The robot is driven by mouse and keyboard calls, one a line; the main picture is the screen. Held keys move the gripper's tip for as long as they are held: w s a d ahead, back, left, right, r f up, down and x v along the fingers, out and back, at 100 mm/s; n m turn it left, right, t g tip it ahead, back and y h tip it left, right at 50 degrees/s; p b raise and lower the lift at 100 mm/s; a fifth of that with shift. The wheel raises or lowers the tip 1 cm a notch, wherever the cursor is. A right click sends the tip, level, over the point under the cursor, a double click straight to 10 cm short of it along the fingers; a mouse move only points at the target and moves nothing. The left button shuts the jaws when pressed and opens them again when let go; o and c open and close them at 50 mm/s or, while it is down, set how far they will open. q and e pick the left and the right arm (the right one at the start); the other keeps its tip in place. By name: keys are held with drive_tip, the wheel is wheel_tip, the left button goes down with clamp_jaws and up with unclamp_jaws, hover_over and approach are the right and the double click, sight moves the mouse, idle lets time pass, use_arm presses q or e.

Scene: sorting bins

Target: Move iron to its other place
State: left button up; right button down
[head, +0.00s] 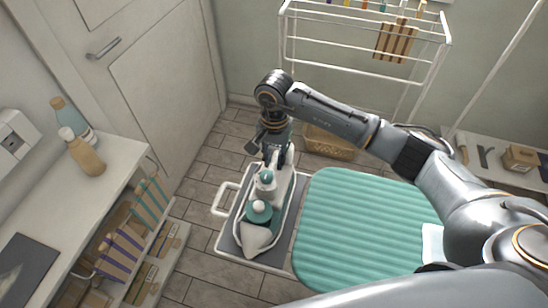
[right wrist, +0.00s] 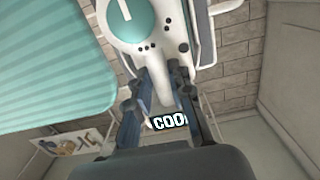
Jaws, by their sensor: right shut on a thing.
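The white and teal iron (head: 262,213) is at the grey iron rest (head: 229,241) with its white wire frame, at the left end of the ironing board (head: 362,230). My right gripper (head: 274,155) reaches down from above and is shut on the iron's rear end. In the right wrist view, the fingers (right wrist: 160,105) are on both sides of the iron's white rear part (right wrist: 158,62), below its teal dial (right wrist: 126,18). My left gripper is not in view.
A shelf unit (head: 115,160) with bottles (head: 85,155) and folded cloths stands at the left. A white rack (head: 365,68) with hangers is at the back, a basket (head: 330,145) on the floor below. A low shelf (head: 490,165) is at the right.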

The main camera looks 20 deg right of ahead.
drive_tip(key=c, duration=1.5)
unclamp_jaws()
drive_tip(key=shift+f, duration=0.1)
drive_tip(key=shift+r, duration=1.55)
drive_tip(key=o, duration=0.5)
drive_tip(key=shift+o, duration=0.2)
